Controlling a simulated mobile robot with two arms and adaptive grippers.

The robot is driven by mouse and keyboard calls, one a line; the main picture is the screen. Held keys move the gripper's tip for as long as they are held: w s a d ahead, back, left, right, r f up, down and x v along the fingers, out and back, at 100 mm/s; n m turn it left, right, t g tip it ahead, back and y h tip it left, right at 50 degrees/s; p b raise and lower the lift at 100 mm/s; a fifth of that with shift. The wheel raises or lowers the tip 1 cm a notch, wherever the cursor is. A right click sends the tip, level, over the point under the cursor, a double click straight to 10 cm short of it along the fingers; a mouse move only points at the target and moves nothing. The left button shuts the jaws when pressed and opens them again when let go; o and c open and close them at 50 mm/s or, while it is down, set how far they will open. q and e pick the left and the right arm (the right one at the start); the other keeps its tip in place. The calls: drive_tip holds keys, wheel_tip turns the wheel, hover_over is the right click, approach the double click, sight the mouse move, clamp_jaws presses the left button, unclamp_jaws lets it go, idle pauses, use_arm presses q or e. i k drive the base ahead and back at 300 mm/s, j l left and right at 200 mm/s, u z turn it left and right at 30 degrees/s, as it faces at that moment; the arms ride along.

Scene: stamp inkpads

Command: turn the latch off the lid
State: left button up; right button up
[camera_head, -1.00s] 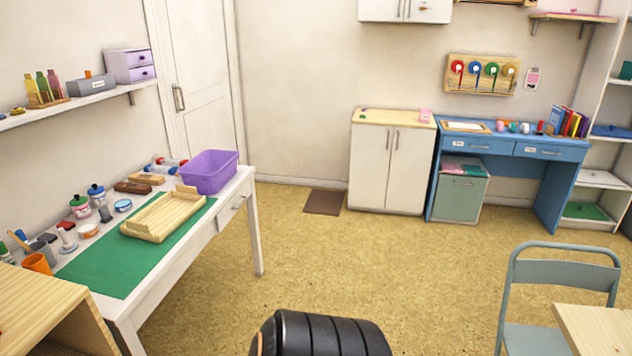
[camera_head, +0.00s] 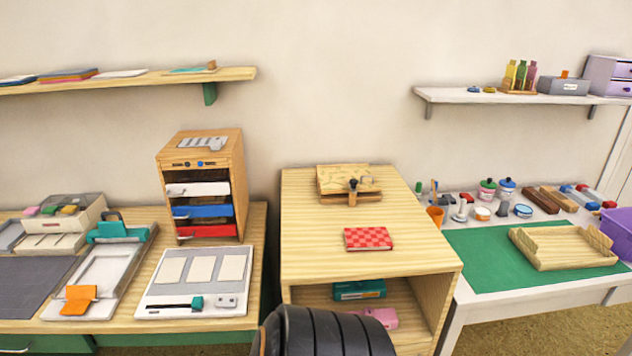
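A small wooden box (camera_head: 330,180) with a marked, pale lid stands at the back of the light wooden cabinet's top. A dark latch-like piece (camera_head: 353,186) stands at the front middle of its lid, over the front edge. At this size I cannot tell exactly how the latch sits on the lid. Neither of my grippers is in view.
A red checked pad (camera_head: 368,239) lies in front of the box on the cabinet top (camera_head: 310,235). A wooden drawer unit (camera_head: 218,150) and a paper trimmer (camera_head: 105,272) stand on the left desk. A green mat (camera_head: 480,265) and wooden tray (camera_head: 560,255) lie on the right table.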

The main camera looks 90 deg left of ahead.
sight(353, 183)
drive_tip(key=l+u, duration=0.1)
drive_tip(key=u, duration=2.2)
drive_tip(key=j, duration=0.15)
